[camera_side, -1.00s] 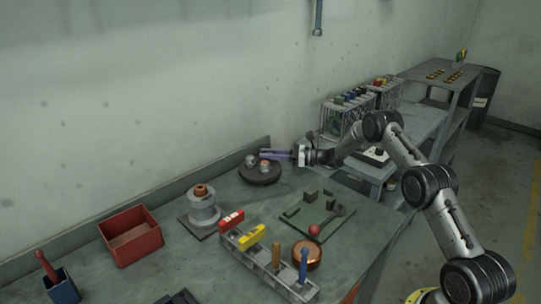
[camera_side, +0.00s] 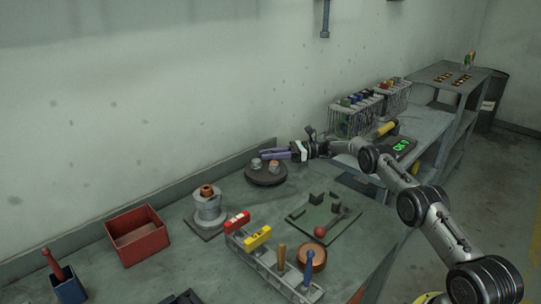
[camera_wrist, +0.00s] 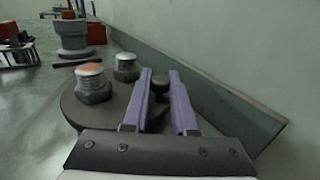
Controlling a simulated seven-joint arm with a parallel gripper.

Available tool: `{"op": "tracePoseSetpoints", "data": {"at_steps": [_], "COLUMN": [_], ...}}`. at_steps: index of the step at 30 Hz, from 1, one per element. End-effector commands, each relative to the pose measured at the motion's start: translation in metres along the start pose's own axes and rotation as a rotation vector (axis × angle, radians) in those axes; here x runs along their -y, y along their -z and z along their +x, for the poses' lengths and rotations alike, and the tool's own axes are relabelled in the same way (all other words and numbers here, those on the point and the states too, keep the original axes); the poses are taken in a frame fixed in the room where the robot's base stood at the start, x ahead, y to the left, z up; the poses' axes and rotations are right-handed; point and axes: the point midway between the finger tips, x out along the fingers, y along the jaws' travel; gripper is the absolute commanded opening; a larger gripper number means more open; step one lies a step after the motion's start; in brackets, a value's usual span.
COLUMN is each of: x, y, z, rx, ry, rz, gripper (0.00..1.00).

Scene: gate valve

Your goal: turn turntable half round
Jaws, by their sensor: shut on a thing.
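The round dark turntable (camera_side: 265,178) sits at the back of the bench near the wall. It also fills the middle of the wrist view (camera_wrist: 84,112). Two stubby fittings stand on it: one with an orange top (camera_wrist: 92,84) and one with a grey top (camera_wrist: 126,68). My gripper (camera_side: 266,156) reaches over the turntable from the right. In the wrist view, its purple fingers (camera_wrist: 160,78) are closed around a dark knob (camera_wrist: 159,84) near the turntable's edge. The fingers hide part of the turntable.
A raised edge (camera_wrist: 200,80) runs along the wall close beside my fingers. A grey flanged part with a copper top (camera_side: 208,208), a red bin (camera_side: 138,238), a tool rack (camera_side: 262,262) and a green plate (camera_side: 318,218) stand nearer the front.

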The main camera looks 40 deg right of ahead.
Motion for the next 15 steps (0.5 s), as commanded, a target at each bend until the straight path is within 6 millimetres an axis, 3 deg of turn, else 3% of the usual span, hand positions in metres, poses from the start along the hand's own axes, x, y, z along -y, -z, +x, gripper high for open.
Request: {"op": "tracePoseSetpoints", "data": {"at_steps": [15], "x": [0.0009], "y": [-0.0008], "z": [0.0038], "rx": [0.003], "ry": [-0.064], "rz": [-0.001], "gripper": [0.00]}}
